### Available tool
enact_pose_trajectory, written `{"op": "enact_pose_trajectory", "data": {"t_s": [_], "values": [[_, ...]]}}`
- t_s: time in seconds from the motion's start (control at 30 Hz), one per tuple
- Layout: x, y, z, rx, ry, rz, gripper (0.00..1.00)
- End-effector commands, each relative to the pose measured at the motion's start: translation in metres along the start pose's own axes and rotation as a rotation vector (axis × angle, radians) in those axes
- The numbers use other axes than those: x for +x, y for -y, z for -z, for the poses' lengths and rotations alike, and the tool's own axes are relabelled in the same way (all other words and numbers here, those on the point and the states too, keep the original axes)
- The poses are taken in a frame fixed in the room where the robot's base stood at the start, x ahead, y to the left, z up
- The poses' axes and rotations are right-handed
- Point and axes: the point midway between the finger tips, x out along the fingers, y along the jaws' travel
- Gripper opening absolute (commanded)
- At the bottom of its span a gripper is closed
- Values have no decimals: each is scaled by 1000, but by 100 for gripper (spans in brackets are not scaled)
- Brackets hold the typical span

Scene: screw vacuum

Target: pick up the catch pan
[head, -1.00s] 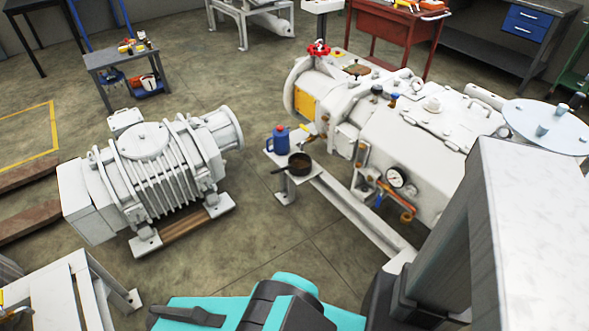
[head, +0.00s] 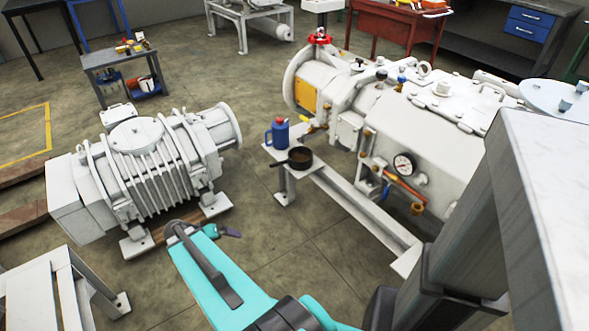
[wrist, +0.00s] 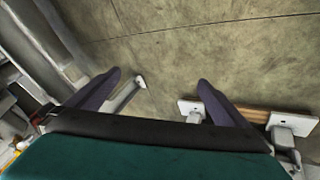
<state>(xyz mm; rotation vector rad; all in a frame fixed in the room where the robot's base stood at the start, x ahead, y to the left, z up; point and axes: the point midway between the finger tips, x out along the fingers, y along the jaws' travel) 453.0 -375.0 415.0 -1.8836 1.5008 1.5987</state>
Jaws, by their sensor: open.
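The catch pan (head: 300,157) is a small dark round pan with a handle pointing left. It sits upright on the end of a pale metal stand (head: 340,197), beside a blue jug (head: 278,133) with a red cap. My gripper (head: 231,232) is at the end of my teal arm in the head view, in front of and left of the pan, apart from it. In the wrist view my gripper (wrist: 160,84) shows two dark purple fingers spread wide, with bare floor between them. I cannot make out the pan in the wrist view.
A white ribbed blower (head: 145,165) stands on the floor just left of my gripper. The large white pump (head: 440,130), with a gauge (head: 404,164) and pipes, stands behind and right of the pan. A grey metal frame (head: 55,295) is at lower left. Floor between blower and stand is clear.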

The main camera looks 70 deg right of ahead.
Motion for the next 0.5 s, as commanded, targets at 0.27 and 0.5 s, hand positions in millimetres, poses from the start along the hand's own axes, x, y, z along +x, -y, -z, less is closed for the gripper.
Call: {"op": "enact_pose_trajectory", "data": {"t_s": [0.27, 0.5], "values": [[35, -88, 100, 331, -196, -100, 100], [48, -186, 169, 591, -376, -183, 100]]}}
